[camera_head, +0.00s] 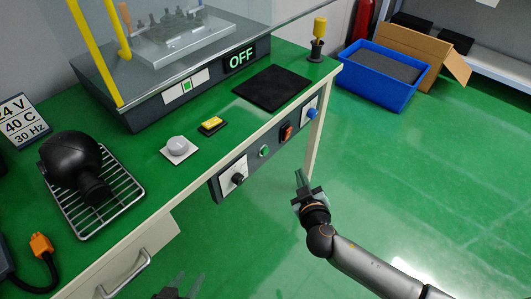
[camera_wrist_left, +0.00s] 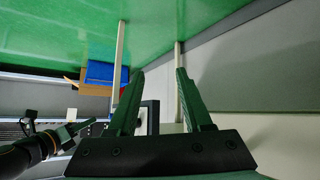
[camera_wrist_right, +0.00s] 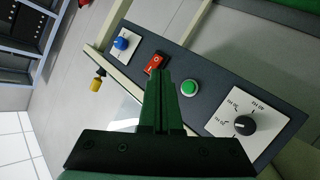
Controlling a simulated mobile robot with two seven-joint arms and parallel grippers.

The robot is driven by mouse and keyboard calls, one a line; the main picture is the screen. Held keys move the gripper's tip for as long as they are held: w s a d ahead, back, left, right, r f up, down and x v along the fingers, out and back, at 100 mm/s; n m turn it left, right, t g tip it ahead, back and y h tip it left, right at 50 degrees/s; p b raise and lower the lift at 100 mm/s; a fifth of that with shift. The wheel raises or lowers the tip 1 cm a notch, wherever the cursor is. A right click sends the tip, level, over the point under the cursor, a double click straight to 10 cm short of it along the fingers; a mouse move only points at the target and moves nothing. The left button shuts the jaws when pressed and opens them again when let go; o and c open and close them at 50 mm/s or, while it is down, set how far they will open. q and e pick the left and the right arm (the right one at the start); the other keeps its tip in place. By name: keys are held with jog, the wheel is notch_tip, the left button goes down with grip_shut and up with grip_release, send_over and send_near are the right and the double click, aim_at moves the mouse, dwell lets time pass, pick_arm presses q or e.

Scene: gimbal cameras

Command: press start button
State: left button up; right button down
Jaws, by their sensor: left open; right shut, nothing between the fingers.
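A dark control panel (camera_head: 225,184) runs along the table's front edge. It carries a round green button (camera_head: 264,151), a red rocker switch (camera_head: 287,132), a blue knob (camera_head: 311,113) and a black dial (camera_head: 238,179). My right gripper (camera_head: 300,176) is shut and empty, in front of the panel and apart from it in the head view. In the right wrist view its fingertips overlap the panel between the red switch (camera_wrist_right: 154,64) and the green button (camera_wrist_right: 189,88). My left gripper (camera_wrist_left: 158,80) is open and empty, low at the bottom of the head view.
The machine's display (camera_head: 240,57) reads OFF. A yellow button box (camera_head: 212,125), a grey round knob (camera_head: 178,147), a black mat (camera_head: 272,88) and a wire rack (camera_head: 128,188) with a black device lie on the table. A blue bin (camera_head: 375,88) stands on the floor behind.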

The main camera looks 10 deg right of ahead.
aim_at(265, 152)
jog(key=w+a+b, duration=0.2)
jog(key=w+a, duration=0.3)
jog(key=w, duration=0.2)
jog(key=shift+a, duration=0.25)
dwell(0.3)
jog(key=shift+w+a, duration=0.1)
jog(key=shift+w, duration=0.05)
dwell(1.7)
jog(key=shift+w+a+b, duration=0.15)
jog(key=shift+b, duration=0.15)
